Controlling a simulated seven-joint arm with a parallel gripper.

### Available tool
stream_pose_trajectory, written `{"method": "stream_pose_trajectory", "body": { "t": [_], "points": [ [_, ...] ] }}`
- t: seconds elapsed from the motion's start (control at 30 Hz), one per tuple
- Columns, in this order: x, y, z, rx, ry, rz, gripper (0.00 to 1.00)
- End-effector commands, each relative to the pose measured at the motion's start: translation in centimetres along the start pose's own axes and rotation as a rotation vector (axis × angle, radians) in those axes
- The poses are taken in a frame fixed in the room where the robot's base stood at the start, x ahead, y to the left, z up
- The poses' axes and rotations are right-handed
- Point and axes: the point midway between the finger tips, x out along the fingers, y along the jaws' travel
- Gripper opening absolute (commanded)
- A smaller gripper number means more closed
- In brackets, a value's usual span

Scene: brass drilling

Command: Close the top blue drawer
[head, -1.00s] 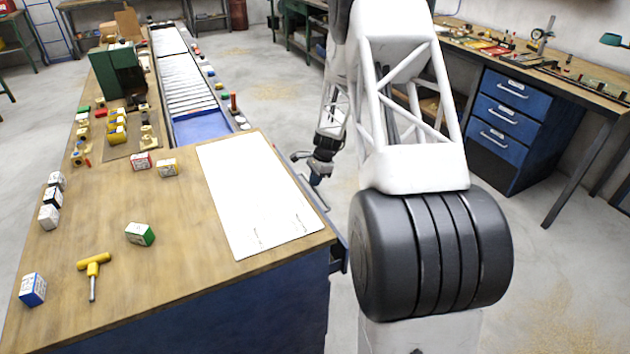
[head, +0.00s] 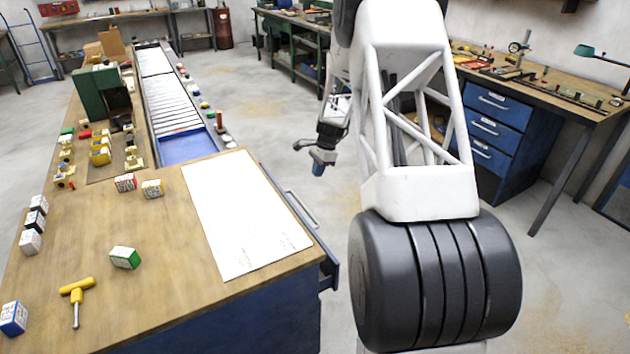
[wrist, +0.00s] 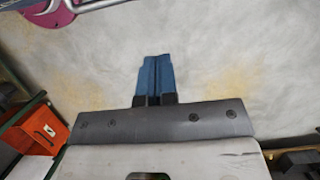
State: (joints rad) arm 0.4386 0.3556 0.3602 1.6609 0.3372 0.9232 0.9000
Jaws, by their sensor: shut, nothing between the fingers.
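The blue drawer (head: 330,267) at the right side of the near wooden workbench stands out from the bench, so it is open. Its pale bar handle (head: 304,212) runs along its outer side. Most of the drawer's inside is hidden by the bench top. My gripper (head: 319,168) is beyond and slightly right of the handle, apart from it, over the floor. In the wrist view, the blue fingers of my gripper (wrist: 154,62) are together and empty, with bare floor behind them. A metal bar (wrist: 85,8) crosses the top left of the wrist view; I cannot tell what it belongs to.
A blue cabinet (head: 497,130) with three shut drawers stands under the right bench.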

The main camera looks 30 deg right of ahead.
Motion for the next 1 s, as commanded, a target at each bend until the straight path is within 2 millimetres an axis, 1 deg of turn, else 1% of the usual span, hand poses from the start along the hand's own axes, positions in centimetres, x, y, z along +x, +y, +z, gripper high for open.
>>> {"method": "stream_pose_trajectory", "body": {
  "t": [0.17,0.57,0.67,0.8,0.9,1.0],
  "points": [
    [-0.9,0.0,0.0,0.001,0.000,0.000,0.00],
    [-1.0,-0.1,-0.1,0.000,0.000,0.000,0.00],
    [-1.1,-1.0,-0.4,0.000,0.000,-0.001,0.00],
    [-1.2,-3.1,-1.3,0.001,0.000,0.001,0.00],
    [-1.4,-4.3,-1.7,0.000,0.001,0.000,0.00],
    [-1.4,-4.6,-1.8,0.000,0.000,0.000,0.00]
  ]
}}
